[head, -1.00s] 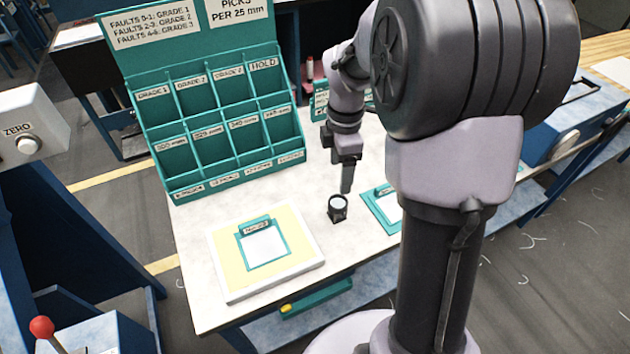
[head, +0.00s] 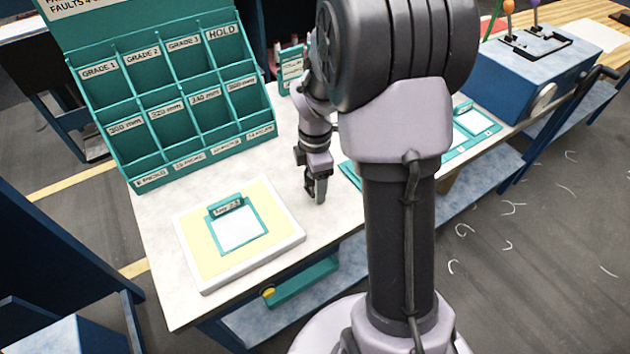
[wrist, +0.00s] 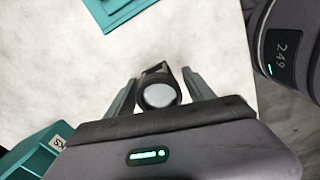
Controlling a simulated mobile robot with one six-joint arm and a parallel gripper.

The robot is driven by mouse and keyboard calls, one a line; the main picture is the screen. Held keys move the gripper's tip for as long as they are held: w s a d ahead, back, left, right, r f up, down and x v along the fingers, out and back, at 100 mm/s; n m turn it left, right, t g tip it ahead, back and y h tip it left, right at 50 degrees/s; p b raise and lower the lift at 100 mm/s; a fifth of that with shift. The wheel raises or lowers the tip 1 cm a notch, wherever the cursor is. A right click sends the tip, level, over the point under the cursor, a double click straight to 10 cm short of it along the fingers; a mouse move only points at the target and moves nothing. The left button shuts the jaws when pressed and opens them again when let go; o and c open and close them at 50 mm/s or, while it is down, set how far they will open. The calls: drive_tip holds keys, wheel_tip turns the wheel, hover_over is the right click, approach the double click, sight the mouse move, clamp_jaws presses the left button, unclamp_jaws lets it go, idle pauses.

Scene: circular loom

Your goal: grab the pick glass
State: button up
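The pick glass (wrist: 158,91) is a small dark holder with a round pale lens. In the wrist view it stands between the two fingers of my gripper (wrist: 160,77), with a narrow gap seeming to show on each side. The fingers look open around it. In the head view my gripper (head: 317,196) points down at the pale worktable, right of the yellow-topped board. The pick glass is not clearly seen there; the gripper hides it.
A white board with a yellow top (head: 190,245) carries a teal-framed card (head: 240,233) left of my gripper. A teal compartment rack (head: 130,166) stands behind. Teal-framed cards (head: 474,122) lie to the right, partly behind my arm. The tabletop (head: 160,240) is bare near the front-left edge.

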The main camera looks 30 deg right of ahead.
drive_tip(key=c, duration=1.1)
